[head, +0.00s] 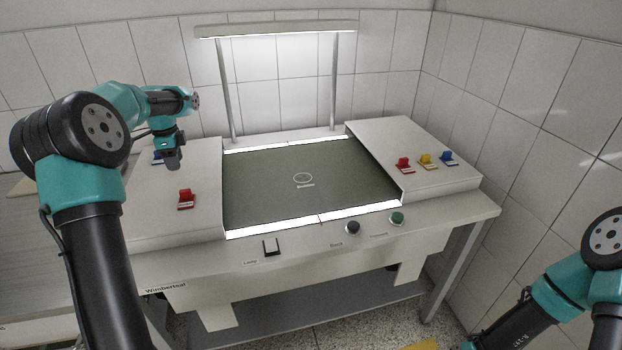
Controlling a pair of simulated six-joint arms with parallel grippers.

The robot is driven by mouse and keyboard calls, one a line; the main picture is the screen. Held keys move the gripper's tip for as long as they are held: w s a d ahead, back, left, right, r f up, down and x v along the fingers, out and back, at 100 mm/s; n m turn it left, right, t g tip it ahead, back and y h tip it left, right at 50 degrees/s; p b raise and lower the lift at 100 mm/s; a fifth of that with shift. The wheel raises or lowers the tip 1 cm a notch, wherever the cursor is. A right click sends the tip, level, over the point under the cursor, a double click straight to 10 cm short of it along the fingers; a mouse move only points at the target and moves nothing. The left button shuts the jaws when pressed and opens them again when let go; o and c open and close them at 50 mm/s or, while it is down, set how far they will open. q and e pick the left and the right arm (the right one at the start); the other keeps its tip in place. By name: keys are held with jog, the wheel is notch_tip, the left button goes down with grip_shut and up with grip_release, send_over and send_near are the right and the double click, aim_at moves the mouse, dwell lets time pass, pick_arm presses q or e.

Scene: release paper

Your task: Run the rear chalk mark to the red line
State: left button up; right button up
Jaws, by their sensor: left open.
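A dark green sheet (265,195) lies flat between two side panels, with a bright lit strip (260,148) at its rear and another (270,227) at its front. A short red line (320,218) crosses the front strip. A tiny mark shows at the rear strip, too small to tell if it is chalk. The black button (353,228) and green button (397,218) sit on the front face. My left gripper (173,163) is open above the left panel, beside a blue clip (157,158), and partly hides it. My right gripper is out of view.
A red clip (186,199) stands on the left panel. Red (404,164), yellow (427,161) and blue (448,158) clips stand on the right panel. A lamp switch (271,246) is at front left. A lamp bar (275,29) on two posts spans the rear.

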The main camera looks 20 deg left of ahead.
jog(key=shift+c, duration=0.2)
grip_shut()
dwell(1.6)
